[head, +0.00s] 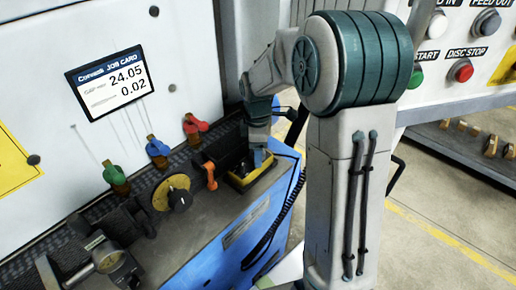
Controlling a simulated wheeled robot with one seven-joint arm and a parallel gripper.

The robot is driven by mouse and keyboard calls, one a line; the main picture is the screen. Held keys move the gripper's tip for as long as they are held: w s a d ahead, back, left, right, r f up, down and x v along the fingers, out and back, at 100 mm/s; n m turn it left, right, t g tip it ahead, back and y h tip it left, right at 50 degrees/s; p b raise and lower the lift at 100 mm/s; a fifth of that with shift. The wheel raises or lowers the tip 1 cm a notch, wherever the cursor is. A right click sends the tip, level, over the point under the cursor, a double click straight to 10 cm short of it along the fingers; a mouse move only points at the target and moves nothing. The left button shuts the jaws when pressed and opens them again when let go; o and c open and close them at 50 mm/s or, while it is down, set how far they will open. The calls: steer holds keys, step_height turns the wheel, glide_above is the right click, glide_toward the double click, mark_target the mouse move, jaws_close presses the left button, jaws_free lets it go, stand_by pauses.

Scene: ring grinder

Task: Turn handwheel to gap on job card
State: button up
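The job card (111,83) is a black-framed white card on the machine's pale panel at the upper left. It reads 24.05 on one line and 0.02 below. A round yellow disc with a dark knob (172,193), which looks like the handwheel, sits on the grey ledge below the coloured levers. My gripper (258,158) points down to the right of this disc, apart from it, over a yellow-rimmed dark tray (250,174). Its fingertips are too small and dark to tell whether they are open or shut, or hold anything.
Green, blue and red levers (157,147) line the panel, with an orange lever (210,173) near the tray. A black coiled cable (285,215) hangs at the ledge's right edge. Buttons (461,71) are at the upper right.

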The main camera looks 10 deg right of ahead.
step_height(320, 180, up, 7)
steer(key=shift+r, duration=0.2)
stand_by(0.4)
